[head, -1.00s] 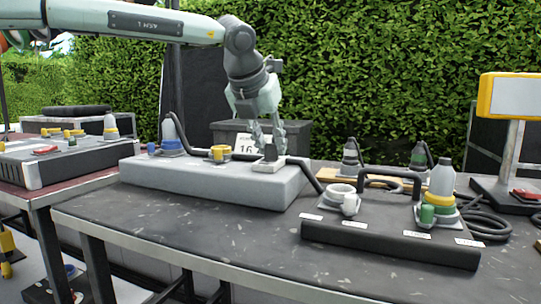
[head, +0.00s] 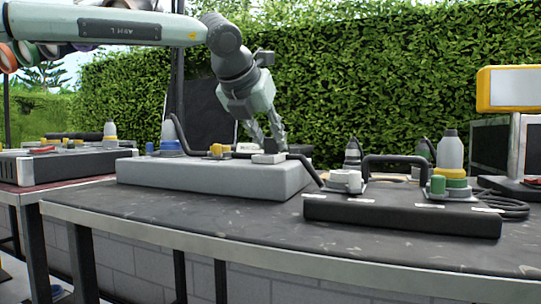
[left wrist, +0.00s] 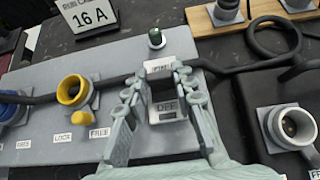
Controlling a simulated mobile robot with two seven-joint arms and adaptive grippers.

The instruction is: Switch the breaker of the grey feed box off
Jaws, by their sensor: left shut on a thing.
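The grey feed box (head: 210,182) lies on the dark table, a long low block with sockets and a cable on top. Its breaker has a pale base plate (head: 268,158) near the right end. My left gripper (head: 281,148) is tilted over the breaker. In the left wrist view the left gripper (left wrist: 160,85) is shut on the lever. Its fingertips are partly hidden in the head view. My right gripper is not in view.
A black box (head: 400,215) with sockets stands to the right on the table (head: 300,245). A yellow-framed sign (head: 510,90) rises at the far right. Another box (head: 60,168) is at the left. A 16 A sign (left wrist: 88,17) stands behind the feed box.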

